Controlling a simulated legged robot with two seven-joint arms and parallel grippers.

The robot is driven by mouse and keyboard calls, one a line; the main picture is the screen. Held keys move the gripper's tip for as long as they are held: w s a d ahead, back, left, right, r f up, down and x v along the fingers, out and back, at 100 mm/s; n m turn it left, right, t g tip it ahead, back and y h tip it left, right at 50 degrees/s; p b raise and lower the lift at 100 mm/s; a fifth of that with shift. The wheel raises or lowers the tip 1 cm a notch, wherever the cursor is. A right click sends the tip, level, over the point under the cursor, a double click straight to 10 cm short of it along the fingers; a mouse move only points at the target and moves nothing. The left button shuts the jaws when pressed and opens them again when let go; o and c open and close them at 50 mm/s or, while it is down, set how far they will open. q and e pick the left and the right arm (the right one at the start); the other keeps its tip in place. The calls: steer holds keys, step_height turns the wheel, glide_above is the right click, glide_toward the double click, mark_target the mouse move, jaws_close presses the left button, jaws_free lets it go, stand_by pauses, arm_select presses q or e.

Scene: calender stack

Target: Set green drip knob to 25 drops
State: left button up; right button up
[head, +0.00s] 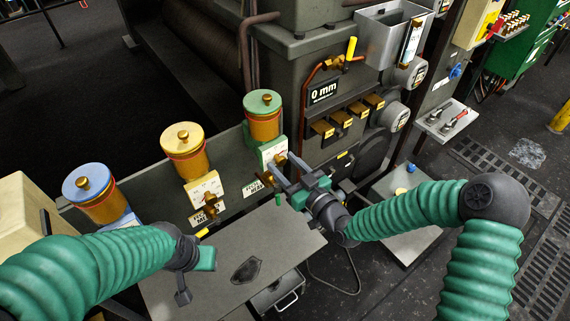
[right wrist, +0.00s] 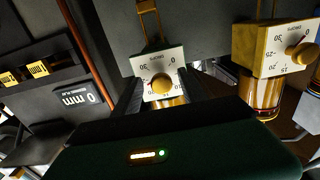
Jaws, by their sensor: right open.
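The green-topped drip oiler (head: 264,116) stands at the right end of the row. Its white dial plate shows in the right wrist view (right wrist: 150,62), upside down, with 30 and 0 readable. The green oiler's brass drip knob (right wrist: 162,84) sits on that plate; I cannot read its setting. My right gripper (head: 275,171) is open at this dial. In the right wrist view its dark fingers lie on either side of the knob, with gaps showing; contact cannot be told. My left gripper (head: 190,268) hangs over the grey table, its jaws unclear.
The yellow oiler (head: 185,150) and blue oiler (head: 95,193) stand to the left. The yellow oiler's dial (right wrist: 272,50) is close beside my right gripper. The grey table (head: 225,250) below has a dark patch. A 0 mm display (head: 324,91) and brass-coloured tabs are on the machine to the right.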

jaws_close()
stand_by(0.3)
steer(key=m, duration=0.3)
jaws_free()
steer(key=shift+s, duration=0.1)
